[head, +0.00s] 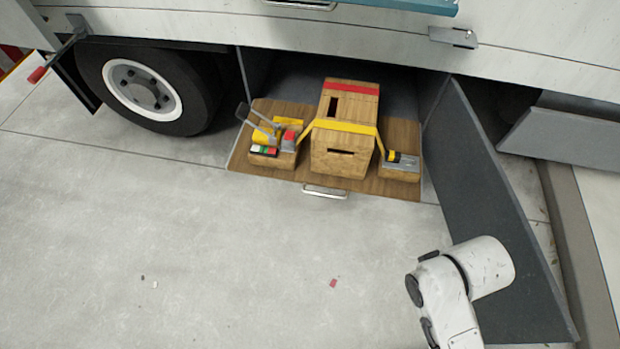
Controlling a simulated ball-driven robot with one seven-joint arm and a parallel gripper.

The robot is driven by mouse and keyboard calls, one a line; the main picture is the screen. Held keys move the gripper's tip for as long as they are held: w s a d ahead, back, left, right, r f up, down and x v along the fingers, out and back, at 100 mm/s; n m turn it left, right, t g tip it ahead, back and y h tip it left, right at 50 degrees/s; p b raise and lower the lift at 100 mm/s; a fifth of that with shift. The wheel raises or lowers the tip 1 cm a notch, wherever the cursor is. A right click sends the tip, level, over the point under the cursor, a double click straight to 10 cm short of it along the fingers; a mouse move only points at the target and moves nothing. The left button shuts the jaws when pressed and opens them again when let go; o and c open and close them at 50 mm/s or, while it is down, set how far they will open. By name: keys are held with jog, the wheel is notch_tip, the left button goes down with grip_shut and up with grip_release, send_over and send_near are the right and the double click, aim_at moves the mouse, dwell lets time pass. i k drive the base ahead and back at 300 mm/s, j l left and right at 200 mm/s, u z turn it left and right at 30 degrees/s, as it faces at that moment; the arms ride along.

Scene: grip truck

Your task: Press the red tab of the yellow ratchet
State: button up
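The yellow ratchet (262,137) sits on a small wooden block at the left of the wooden board, with a grey lever (243,112) tilted up to the left. A red part (289,139), which looks like the tab, shows at its right side. A yellow strap (345,127) runs from there over the wooden crate (345,162) to a grey buckle (402,161) on the right block. Only part of my white arm shows at the lower right, well apart from the ratchet. My gripper is not visible.
The board (235,160) with a metal handle (324,192) sticks out of the truck's compartment. A grey door panel (500,210) hangs open at the right, beside my arm. A wheel (140,90) is at the left. The concrete floor (200,260) in front is mostly free.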

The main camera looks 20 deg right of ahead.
aim_at(289, 134)
jog(key=i+l, duration=0.1)
jog(key=i, duration=0.3)
jog(key=i+l+u, duration=0.15)
jog(key=i, duration=0.3)
jog(key=i+l, duration=0.1)
jog(key=i, duration=0.3)
jog(key=j+u, duration=0.05)
